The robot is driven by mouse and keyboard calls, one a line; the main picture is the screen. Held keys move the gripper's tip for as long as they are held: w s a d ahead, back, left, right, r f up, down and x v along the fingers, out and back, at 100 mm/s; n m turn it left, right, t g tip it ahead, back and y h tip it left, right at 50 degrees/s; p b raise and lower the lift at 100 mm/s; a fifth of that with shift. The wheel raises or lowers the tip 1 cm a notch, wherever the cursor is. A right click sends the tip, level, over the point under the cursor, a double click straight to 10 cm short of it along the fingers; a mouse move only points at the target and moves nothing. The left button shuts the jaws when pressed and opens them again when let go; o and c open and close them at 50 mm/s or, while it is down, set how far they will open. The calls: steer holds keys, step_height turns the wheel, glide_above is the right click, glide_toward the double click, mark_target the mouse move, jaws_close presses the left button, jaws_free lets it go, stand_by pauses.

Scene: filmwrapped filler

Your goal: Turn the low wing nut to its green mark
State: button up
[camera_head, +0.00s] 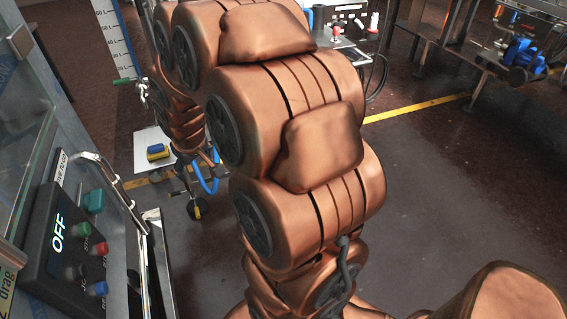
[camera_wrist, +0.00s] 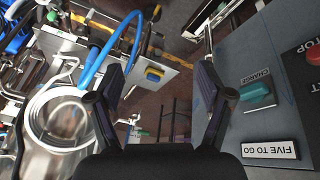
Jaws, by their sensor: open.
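I cannot pick out the low wing nut or its green mark for certain in either view. My gripper (camera_wrist: 161,66) is open in the wrist view, with its two dark fingers spread and nothing held between them. Beyond the fingers is open space with a tray behind it. In the head view my copper-coloured arm fills the middle and hides my gripper and much of what lies behind. A small green-handled fitting (camera_head: 123,81) shows at upper left; I cannot tell whether it belongs to the nut.
A control panel (camera_head: 58,185) with an OFF display and coloured buttons stands at left. A teal knob (camera_wrist: 255,91) is right of my gripper. A metal cylinder (camera_wrist: 58,105) and blue hose (camera_wrist: 95,67) are left. A yellow-blue block (camera_wrist: 154,75) lies on the tray.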

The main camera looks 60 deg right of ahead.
steer(key=w+d+f+t+h+b, duration=0.15)
steer(key=w+d+f+b, duration=0.25)
steer(key=d+f, duration=0.4)
steer(key=w+d+f+t+h+b, duration=0.1)
steer(key=w+d+f+t+b, duration=0.25)
steer(key=d+f, duration=0.45)
steer(key=w+d+f+t+h+b, duration=0.1)
steer(key=w+d+f+b, duration=0.35)
steer(key=d, duration=0.65)
steer(key=s+d+f+m+t+h+b, duration=0.1)
steer(key=s+d+f+t+h+b, duration=0.15)
steer(key=s+d+f+b, duration=0.5)
steer(key=s+d+f+m+t+h+b, duration=0.1)
steer(key=s+d+f+t+h+b, duration=0.3)
steer(key=d+f, duration=0.75)
steer(key=shift+g+y, duration=0.75)
steer(key=shift+y, duration=0.15)
steer(key=shift+f+b+x, duration=0.2)
steer(key=shift+f+x, duration=0.05)
steer(key=shift+x, duration=1.5)
steer(key=shift+f+b+x, duration=0.2)
steer(key=shift+x, duration=1.55)
steer(key=shift+d, duration=0.1)
steer(key=c, duration=1.2)
